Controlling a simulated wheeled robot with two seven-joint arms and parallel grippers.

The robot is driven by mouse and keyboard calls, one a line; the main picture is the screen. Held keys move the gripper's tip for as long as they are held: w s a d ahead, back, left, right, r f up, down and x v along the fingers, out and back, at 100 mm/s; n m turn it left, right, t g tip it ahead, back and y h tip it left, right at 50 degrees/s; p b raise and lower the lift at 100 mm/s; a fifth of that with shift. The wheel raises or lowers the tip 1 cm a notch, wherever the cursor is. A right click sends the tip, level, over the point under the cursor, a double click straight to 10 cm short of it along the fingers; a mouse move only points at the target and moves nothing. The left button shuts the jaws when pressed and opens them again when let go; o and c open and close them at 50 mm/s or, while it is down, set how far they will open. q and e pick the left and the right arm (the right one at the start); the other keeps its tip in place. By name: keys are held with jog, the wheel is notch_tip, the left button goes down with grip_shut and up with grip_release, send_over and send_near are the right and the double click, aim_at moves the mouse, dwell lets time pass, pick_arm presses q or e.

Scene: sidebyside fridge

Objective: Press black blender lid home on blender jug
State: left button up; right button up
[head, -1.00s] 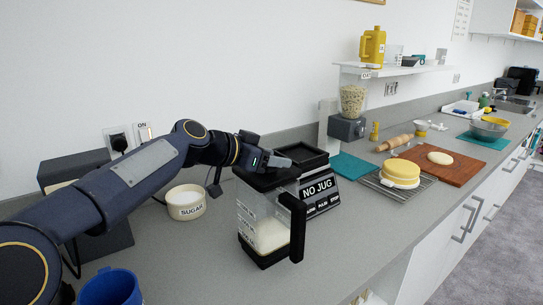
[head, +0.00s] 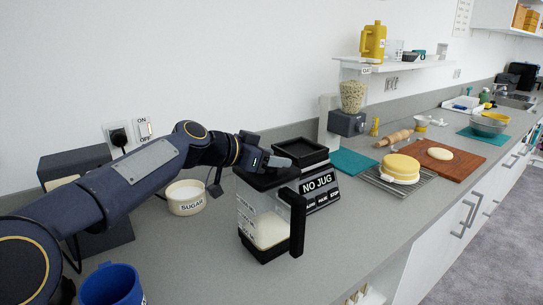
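The blender jug (head: 262,214) stands upright on the grey counter, clear-sided with a black base and a black handle on its right. White contents show in its lower part. The black blender lid (head: 262,180) is on top of the jug; whether it is fully seated I cannot tell. My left gripper (head: 282,162) is at the top of the lid, its fingers pointing right and seeming to touch it. The finger gap is too small to judge. The blender base (head: 319,188) with a "NO JUG" display stands behind the jug, to its right. My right gripper is out of view.
A sugar pot (head: 186,198) and a blue mug (head: 111,285) stand left of the jug. A wall socket (head: 117,135) is behind. A cake on a rack (head: 400,168), a board with dough (head: 441,158) and a teal mat (head: 352,162) lie right. Counter in front of the jug is clear.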

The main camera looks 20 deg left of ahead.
aim_at(245, 176)
pick_arm(q)
jog(key=o, duration=0.5)
jog(key=b+v, duration=0.1)
jog(key=v, duration=0.7)
